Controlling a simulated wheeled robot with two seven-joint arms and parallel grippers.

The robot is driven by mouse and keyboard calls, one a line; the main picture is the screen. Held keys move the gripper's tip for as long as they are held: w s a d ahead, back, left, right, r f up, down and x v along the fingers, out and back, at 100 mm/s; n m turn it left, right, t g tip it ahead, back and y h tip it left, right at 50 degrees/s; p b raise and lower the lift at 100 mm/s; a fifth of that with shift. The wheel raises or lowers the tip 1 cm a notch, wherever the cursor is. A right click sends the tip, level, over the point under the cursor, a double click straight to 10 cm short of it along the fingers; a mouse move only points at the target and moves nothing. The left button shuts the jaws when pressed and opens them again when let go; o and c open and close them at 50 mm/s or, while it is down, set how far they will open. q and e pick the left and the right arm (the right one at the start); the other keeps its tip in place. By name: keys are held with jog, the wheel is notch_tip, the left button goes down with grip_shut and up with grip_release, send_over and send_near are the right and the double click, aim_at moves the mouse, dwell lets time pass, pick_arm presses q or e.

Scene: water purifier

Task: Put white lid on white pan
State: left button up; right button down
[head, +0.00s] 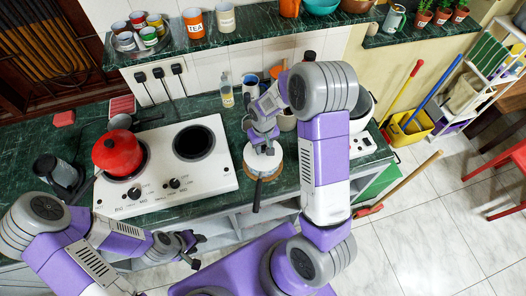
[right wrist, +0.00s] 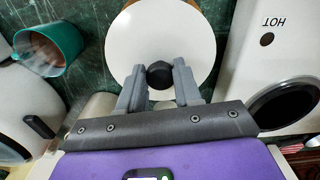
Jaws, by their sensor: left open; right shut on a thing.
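The white lid (head: 262,160) is a round disc with a black knob. I cannot tell whether the lid touches the wood. A pale pan (head: 120,122) stands behind the red pot; I cannot tell if it is the white pan. My left gripper (head: 187,246) is open and empty, in front of the counter.
The white stove (head: 215,185) has a red pot (head: 117,152) on its left burner; its right burner (head: 194,142) is bare. A white cooker (head: 364,108) stands at right, partly behind my right arm. A bottle (head: 226,92) and cups stand behind the lid.

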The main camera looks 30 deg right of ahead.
aim_at(263, 148)
jog(key=shift+c, duration=1)
grip_release()
jog(key=shift+r+p, duration=2.6)
jog(key=shift+r, duration=0.95)
